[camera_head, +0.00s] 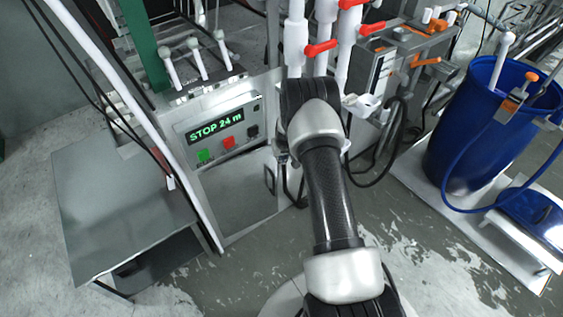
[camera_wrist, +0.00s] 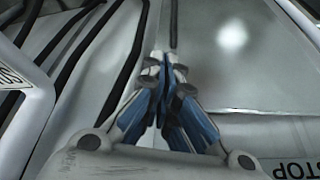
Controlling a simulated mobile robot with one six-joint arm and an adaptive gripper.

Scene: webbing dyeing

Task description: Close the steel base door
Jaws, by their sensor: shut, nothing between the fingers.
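The steel base door (camera_head: 238,198) is a plain metal panel low on the machine front, below the control panel, with a dark handle (camera_head: 270,179) near its right edge. Whether it stands slightly ajar or flush is hard to tell. In the wrist view, a smooth steel panel (camera_wrist: 232,55) with a bright reflection lies beyond my gripper (camera_wrist: 165,62), whose blue-sided fingers meet at the tips. The fingers are shut and empty, and I cannot tell whether they touch the panel.
The control panel (camera_head: 222,130) reads "STOP 24 m". A grey metal table (camera_head: 110,215) stands left of the door. White pipes with red valve handles (camera_head: 320,48) rise above. A blue barrel (camera_head: 480,135) stands right. Hoses hang near the arm.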

